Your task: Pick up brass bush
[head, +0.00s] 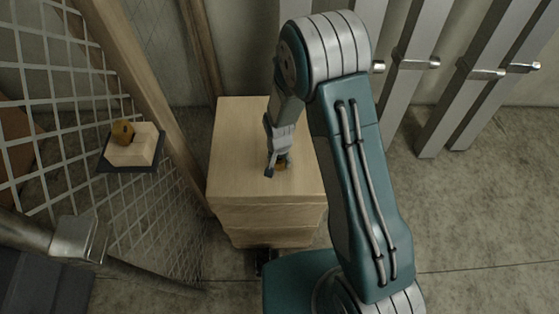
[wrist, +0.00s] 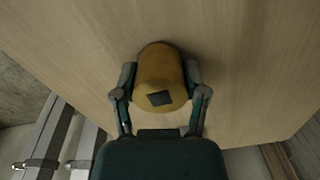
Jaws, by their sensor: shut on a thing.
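The brass bush (wrist: 160,75) is a yellow-brown cylinder with a dark square mark on the end that faces the wrist camera. It is between the two fingers of my gripper (wrist: 160,92), which is shut on it. In the head view the bush (head: 281,166) shows only in part, behind the fingers of my gripper (head: 277,168). It is at the top of a light wooden block stand (head: 238,150). I cannot tell whether the bush touches the wood or is just above it.
Metal bars with latches (head: 420,60) stand at the back right. The concrete floor at the right is clear.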

